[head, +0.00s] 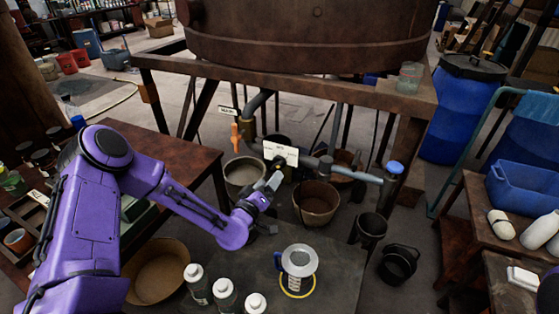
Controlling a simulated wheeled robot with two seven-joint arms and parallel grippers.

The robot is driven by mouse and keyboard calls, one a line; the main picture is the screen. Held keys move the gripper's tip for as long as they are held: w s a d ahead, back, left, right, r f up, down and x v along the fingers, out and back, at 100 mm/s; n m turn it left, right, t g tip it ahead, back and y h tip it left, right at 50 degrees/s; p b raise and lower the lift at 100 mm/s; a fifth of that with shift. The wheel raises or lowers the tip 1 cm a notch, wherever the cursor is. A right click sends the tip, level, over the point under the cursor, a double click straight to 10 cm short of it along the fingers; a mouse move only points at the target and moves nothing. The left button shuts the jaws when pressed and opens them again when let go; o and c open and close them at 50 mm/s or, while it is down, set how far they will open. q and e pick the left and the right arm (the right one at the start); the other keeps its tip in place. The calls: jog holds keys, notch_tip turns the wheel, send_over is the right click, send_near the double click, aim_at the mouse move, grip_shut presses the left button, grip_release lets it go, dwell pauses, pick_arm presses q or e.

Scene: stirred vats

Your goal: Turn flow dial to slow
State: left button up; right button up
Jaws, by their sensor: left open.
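A white label plate (280,153) with small dark marks stands on the grey pipe (345,172) below the large rusty vat (310,38). A dark round part shows just under the plate and may be the flow dial; its setting is too small to read. My left gripper (272,183) is open, close in front of and below the plate, at the end of my purple arm. It partly hides the dark part, and I cannot tell whether it touches it. My right gripper is not in view.
An orange handle (235,137) sits on the pipe to the left. Buckets (317,202) stand below the pipe. A blue barrel (455,115) stands at the right.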

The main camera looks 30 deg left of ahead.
aim_at(274, 167)
pick_arm(q)
jog(key=w, duration=0.2)
jog(key=w+a, duration=0.1)
jog(key=w, duration=0.2)
jog(key=w+a+p, duration=0.1)
jog(key=w, duration=0.2)
jog(key=shift+w, duration=0.1)
jog(key=shift+d+r, duration=0.15)
